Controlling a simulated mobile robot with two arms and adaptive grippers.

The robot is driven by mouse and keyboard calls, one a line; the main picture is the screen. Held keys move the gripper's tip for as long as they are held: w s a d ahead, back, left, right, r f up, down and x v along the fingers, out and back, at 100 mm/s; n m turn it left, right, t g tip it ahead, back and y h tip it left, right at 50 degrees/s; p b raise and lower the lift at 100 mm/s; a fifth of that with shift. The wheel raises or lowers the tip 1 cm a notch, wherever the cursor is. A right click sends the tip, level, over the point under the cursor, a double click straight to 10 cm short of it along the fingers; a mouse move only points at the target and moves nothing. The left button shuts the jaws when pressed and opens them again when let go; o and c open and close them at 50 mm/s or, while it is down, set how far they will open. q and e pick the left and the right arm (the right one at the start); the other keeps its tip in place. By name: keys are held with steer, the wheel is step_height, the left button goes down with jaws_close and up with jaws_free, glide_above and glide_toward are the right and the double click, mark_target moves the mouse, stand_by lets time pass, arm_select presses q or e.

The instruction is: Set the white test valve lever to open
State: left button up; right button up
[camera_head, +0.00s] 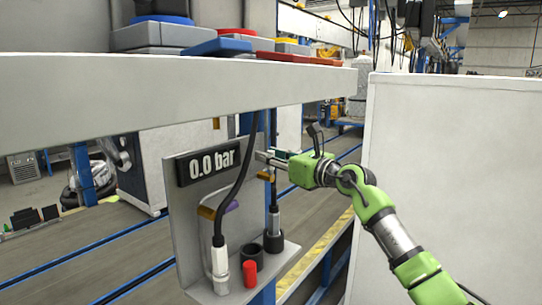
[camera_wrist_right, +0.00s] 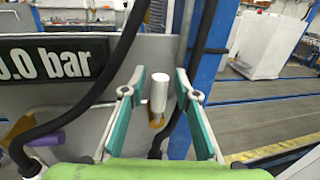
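The white test valve lever (camera_wrist_right: 158,92) shows in the right wrist view as a short white cylinder on an orange-brown base (camera_wrist_right: 157,123). My right gripper (camera_wrist_right: 159,80) is open, with one teal finger on each side of the lever; I see a gap on both sides. In the head view my right gripper (camera_head: 268,157) is in front of the panel, just right of the pressure display. The display (camera_head: 209,165) reads 0.0 bar. In the head view the lever is too small and covered to make out clearly. My left gripper is not in view.
Black hoses hang in front of the grey panel (camera_head: 184,225). A purple lever (camera_head: 231,206), a red cylinder (camera_head: 249,274) and black sockets (camera_head: 274,241) are nearby. A white shelf (camera_head: 180,92) overhangs the panel, and a large white box (camera_head: 450,180) stands at right.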

jaws_close()
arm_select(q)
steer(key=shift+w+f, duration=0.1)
